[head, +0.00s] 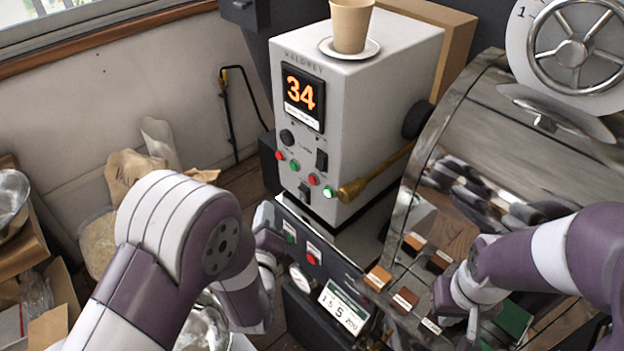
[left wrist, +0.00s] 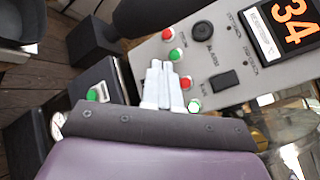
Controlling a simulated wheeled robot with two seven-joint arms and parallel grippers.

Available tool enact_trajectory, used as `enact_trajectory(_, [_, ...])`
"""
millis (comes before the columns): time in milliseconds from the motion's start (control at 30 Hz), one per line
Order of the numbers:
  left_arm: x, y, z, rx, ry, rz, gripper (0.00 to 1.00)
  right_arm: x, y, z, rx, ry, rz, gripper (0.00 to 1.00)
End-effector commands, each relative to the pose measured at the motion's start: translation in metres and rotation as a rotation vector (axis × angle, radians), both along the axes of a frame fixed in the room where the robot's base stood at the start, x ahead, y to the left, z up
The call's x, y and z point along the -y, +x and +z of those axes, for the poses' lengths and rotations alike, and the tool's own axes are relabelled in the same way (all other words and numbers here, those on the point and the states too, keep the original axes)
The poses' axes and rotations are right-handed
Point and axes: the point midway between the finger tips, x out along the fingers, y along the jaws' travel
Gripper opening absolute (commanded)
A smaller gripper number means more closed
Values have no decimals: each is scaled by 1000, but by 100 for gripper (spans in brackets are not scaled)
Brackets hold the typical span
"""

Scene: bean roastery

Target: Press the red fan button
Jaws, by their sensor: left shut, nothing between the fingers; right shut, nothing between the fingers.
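A dark lower panel carries a red button (head: 311,257) and a green button (head: 290,237); the green one also shows in the left wrist view (left wrist: 92,95). The grey control box (head: 350,110) above has two red buttons (head: 281,156) (head: 314,179) and two green ones, the lower one lit. My left gripper (head: 264,216) is just left of the lower panel. In the left wrist view its fingers (left wrist: 164,75) are together and empty. My right gripper (head: 473,328) is shut, low at the right.
A paper cup (head: 351,24) on a saucer stands on the box, whose display (head: 303,96) reads 34. A brass handle (head: 375,173) sticks out beside it. The metal drum (head: 460,120) fills the right. Sacks (head: 150,160) and a bowl lie at the left.

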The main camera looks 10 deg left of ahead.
Motion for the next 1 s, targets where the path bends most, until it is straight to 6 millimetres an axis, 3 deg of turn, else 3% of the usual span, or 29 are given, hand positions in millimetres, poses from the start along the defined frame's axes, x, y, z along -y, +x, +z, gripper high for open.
enact_trajectory(267, [5, 7, -2, -1, -2, -1, 0, 0, 0, -3, 0, 0, 0, 0])
enact_trajectory(700, [43, 55, -1, -2, -3, -1, 0, 0, 0, -17, 0, 0, 0, 0])
enact_trajectory(1000, [54, 69, -1, -2, -3, -1, 0, 0, 0, -17, 0, 0, 0, 0])
